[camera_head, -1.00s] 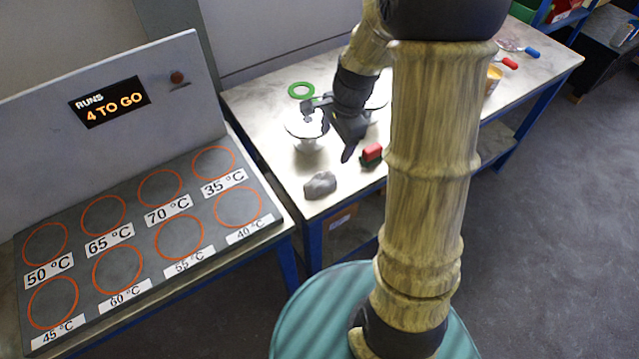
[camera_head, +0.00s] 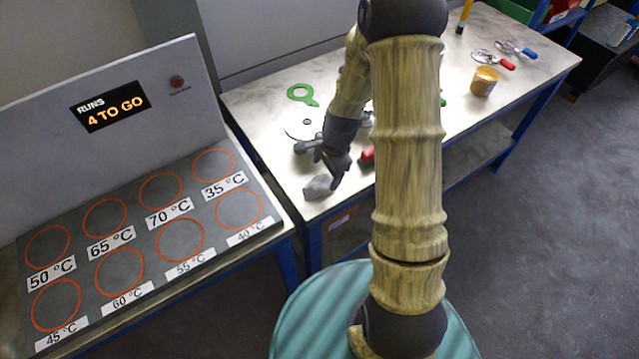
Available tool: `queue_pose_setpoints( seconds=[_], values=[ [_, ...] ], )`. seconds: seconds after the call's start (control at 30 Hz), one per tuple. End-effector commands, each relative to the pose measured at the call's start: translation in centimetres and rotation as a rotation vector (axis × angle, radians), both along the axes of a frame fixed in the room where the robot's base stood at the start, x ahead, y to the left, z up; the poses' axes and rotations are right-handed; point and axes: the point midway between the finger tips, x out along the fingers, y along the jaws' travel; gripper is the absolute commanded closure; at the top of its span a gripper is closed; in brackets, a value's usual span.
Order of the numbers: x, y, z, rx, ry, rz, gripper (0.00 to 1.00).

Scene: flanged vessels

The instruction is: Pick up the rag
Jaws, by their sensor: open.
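The rag (camera_head: 316,188) is a small grey crumpled lump near the front left corner of the pale worktable. My gripper (camera_head: 328,174) is open, pointing down, with its fingers right at the rag. One dark finger shows at the rag's right side and overlaps it in the picture. The other finger is hard to make out, and I cannot tell whether either one touches the rag.
An orange-filled jar (camera_head: 484,81) stands farther right. The panel with marked circles (camera_head: 140,225) is at left.

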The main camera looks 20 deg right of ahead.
Motion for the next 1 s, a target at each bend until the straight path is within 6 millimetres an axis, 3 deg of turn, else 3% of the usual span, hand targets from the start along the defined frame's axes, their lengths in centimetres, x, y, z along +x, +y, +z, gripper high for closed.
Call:
queue_pose_setpoints(
  seconds=[0.47, 1.0],
  values=[
    [0.0, 0.2, -0.7, 0.001, 0.001, 0.0, 0.25],
    [0.4, 1.2, -5.3, 0.0, -0.001, -0.003, 0.25]
  ],
)
